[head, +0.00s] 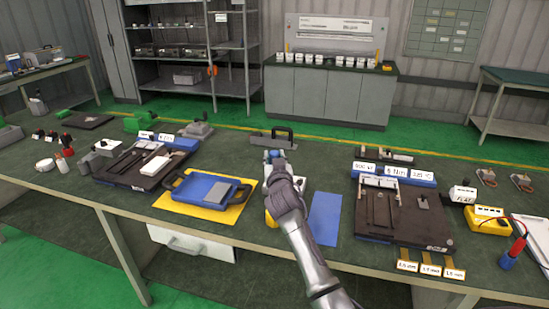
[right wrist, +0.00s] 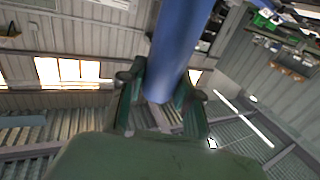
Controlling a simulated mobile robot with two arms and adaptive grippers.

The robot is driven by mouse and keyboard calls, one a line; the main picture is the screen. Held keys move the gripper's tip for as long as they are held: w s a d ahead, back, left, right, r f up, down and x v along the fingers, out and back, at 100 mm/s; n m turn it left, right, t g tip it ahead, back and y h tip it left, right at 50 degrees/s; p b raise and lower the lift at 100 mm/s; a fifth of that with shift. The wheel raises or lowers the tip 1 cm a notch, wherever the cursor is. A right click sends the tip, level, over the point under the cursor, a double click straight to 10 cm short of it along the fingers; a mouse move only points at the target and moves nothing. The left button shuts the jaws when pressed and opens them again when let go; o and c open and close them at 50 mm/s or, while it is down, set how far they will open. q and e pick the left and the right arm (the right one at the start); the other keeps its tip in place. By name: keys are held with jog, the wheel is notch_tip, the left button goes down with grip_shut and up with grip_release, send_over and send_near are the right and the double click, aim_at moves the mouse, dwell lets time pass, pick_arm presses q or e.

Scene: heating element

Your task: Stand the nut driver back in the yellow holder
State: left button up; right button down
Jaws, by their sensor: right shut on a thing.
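My right gripper (head: 272,155) is above the middle of the bench, shut on a blue cylindrical thing. In the right wrist view this thing is a smooth blue shaft or handle (right wrist: 182,45), which I take to be the nut driver, between the two dark fingers (right wrist: 160,98). Its far end runs out of the picture. A yellow thing (head: 269,219) shows beside my forearm, mostly hidden by it; it may be the yellow holder, but I cannot tell. My left gripper is not in view.
A blue tray (head: 203,188) lies on a yellow mat left of my arm. A blue mat (head: 325,217) lies to the right. Dark fixture boards (head: 405,215) stand farther out. A yellow box (head: 487,222) with a red cable is at the right. A black-handled block (head: 273,139) is behind.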

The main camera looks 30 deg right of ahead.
jog(key=shift+f+b, duration=2.3)
jog(key=shift+f, duration=0.5)
jog(key=shift+f+b, duration=2.55)
jog(key=shift+f, duration=0.4)
jog(key=c, duration=0.7)
grip_release()
jog(key=shift+s, duration=0.1)
jog(key=shift+f, duration=0.2)
jog(key=v, duration=1.2)
jog(key=shift+r, duration=0.2)
